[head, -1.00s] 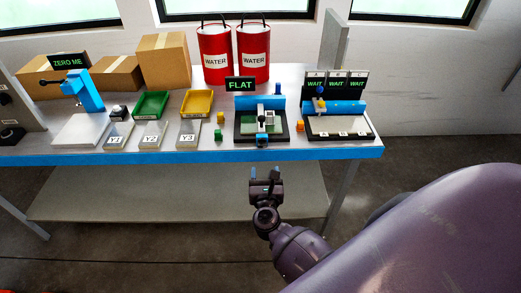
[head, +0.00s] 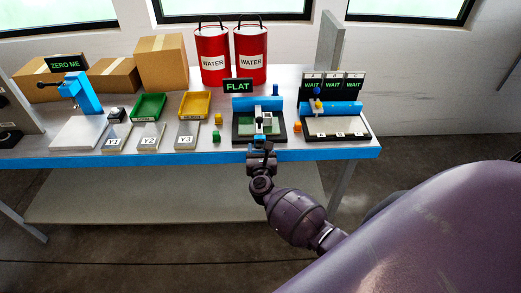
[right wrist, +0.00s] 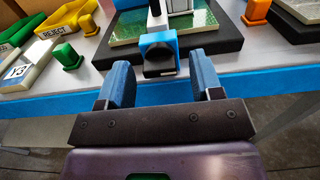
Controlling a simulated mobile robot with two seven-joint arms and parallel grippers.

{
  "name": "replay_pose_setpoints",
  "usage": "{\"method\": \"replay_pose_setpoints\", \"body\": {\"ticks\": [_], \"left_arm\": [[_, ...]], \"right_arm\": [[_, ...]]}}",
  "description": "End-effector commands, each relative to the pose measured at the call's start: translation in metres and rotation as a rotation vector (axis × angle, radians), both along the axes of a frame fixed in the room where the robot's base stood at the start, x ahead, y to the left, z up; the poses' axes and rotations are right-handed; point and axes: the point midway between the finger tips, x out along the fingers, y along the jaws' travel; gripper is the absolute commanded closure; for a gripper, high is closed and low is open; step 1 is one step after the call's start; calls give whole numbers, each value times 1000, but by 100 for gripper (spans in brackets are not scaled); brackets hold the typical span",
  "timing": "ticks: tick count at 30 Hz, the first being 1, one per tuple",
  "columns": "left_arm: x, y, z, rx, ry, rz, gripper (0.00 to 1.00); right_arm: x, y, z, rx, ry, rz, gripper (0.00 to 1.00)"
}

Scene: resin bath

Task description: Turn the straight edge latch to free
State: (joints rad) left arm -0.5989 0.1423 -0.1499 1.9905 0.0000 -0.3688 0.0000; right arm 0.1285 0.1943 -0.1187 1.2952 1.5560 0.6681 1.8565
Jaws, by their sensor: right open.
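The flat-check fixture stands near the table's front edge, with a black base (head: 236,139) and a green board (right wrist: 122,28) on it. A light upright straight-edge part (right wrist: 180,8) rises from the board. A blue block with a dark face (right wrist: 158,52) sits at the fixture's front, apparently the latch; in the head view my gripper partly hides it. My right gripper (right wrist: 161,80) is open and empty, its blue fingers just in front of the blue block, one to each side. It also shows in the head view (head: 262,150) at the table edge. My left gripper is out of view.
A FLAT sign (head: 238,86) stands behind the fixture. A green block (right wrist: 66,56) and a yellow block are left of it; an orange block (right wrist: 257,10) is right, beside the WAIT station (head: 334,108).

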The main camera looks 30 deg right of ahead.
Motion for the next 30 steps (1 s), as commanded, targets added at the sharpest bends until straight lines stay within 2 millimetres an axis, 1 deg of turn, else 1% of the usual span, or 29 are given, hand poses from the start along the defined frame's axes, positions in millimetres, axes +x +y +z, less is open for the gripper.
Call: {"method": "replay_pose_setpoints", "body": {"ticks": [6, 8, 15, 16, 23, 30], "left_arm": [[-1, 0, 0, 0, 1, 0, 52], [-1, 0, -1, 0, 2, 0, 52], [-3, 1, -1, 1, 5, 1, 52], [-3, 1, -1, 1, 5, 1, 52], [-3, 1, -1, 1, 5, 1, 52], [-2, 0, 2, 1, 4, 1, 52]], "right_arm": [[0, 0, 0, 0, 0, 0, 40], [0, 0, 0, 0, 0, 0, 50], [0, 0, 0, -1, 1, 0, 86], [0, 0, 0, -1, 1, 0, 90], [0, 0, 0, -17, 10, 0, 90], [-1, 0, 0, -107, 67, -1, 90]]}}
